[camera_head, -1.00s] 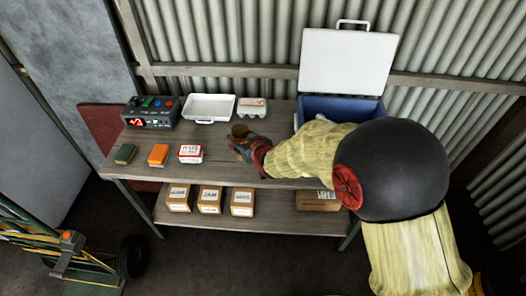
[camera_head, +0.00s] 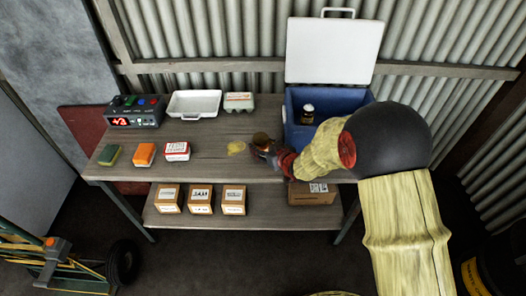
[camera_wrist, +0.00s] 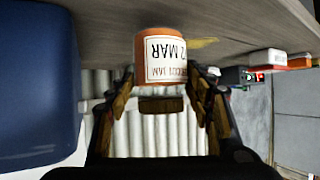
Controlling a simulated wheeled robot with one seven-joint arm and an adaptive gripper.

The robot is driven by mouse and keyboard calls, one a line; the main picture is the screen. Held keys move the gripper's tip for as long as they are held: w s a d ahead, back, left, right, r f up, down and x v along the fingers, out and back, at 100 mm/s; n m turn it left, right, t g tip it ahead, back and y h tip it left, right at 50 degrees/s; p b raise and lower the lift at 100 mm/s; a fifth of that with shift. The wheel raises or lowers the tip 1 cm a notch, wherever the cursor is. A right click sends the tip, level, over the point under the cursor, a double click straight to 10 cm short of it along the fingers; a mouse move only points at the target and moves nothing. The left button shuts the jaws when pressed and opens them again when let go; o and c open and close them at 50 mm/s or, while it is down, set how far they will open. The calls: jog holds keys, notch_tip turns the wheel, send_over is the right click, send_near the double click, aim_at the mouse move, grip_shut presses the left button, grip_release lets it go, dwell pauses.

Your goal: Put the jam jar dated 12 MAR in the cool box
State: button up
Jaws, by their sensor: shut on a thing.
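My gripper (camera_head: 272,152) is shut on an orange-brown jam jar with a dark top (camera_head: 262,139), over the right part of the bench, just left of the cool box. In the wrist view the held jar (camera_wrist: 161,60) sits between my fingers; its white label shows "2 MAR" and "JAM", with the left end of the date cut off. The blue cool box (camera_head: 294,134) stands open at the bench's right end, white lid raised. Its blue wall (camera_wrist: 40,85) fills the left of the wrist view. I cannot tell the jar's exact height above the bench.
A dark jar with a pale label (camera_head: 308,113) is inside the cool box. A yellow patch (camera_head: 236,147) lies on the bench. A white tray (camera_head: 194,103), egg carton (camera_head: 239,101), red-white box (camera_head: 176,151), sponges and a control box (camera_head: 134,112) stand left.

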jog(key=shift+f, duration=0.9)
jog(key=shift+f+b, duration=0.15)
jog(key=shift+b, duration=0.15)
jog(key=o, duration=1.6)
